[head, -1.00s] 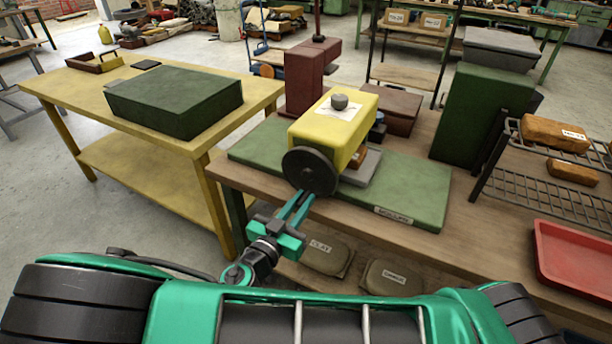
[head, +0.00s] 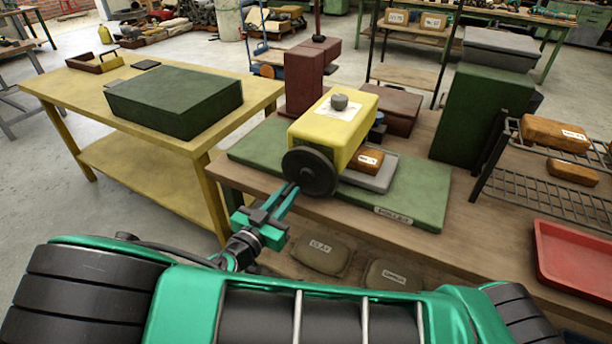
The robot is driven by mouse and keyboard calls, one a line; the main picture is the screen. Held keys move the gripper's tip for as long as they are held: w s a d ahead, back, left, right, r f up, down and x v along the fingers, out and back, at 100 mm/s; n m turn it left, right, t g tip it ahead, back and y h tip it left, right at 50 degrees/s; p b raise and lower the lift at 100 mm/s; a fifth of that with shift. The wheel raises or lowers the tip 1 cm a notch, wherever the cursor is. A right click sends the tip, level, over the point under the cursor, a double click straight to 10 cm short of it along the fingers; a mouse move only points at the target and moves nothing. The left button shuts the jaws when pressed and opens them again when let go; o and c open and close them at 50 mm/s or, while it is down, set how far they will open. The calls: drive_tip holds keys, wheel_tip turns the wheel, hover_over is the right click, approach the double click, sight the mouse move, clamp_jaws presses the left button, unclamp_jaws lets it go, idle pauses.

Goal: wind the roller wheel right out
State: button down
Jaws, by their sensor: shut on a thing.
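The roller wheel (head: 310,171) is a dark disc on the near end of the yellow roller machine (head: 345,118). The machine stands on a green board (head: 420,194) on a wooden bench. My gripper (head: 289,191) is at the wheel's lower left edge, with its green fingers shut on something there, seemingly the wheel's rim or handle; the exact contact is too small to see. A grey tray (head: 382,178) sticks out from the machine's right side, with an orange-brown block (head: 367,161) on it.
A red tray (head: 575,257) and a wire rack (head: 530,190) with brown blocks are on the right. A tall green box (head: 480,115) stands behind. A yellow table (head: 75,85) with a dark green box (head: 175,100) is on the left. Sacks (head: 318,255) lie below the bench.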

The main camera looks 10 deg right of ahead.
drive_tip(key=shift+w+a+r, duration=0.25)
drive_tip(key=shift+a+r, duration=0.05)
drive_tip(key=shift+r, duration=0.15)
drive_tip(key=shift+w+a+r, duration=0.2)
drive_tip(key=shift+a+r, duration=0.1)
drive_tip(key=shift+r, duration=0.15)
drive_tip(key=shift+w+a+r, duration=0.15)
drive_tip(key=shift+r, duration=0.4)
drive_tip(key=shift+w+a+r, duration=0.15)
drive_tip(key=shift+r, duration=1.5)
drive_tip(key=shift+s+d+r, duration=0.1)
drive_tip(key=shift+s+r, duration=0.05)
drive_tip(key=shift+r, duration=0.5)
drive_tip(key=c, duration=0.6)
unclamp_jaws()
drive_tip(key=shift+o, duration=0.2)
drive_tip(key=shift+s, duration=0.1)
approach(287, 162)
drive_tip(key=v, duration=0.3)
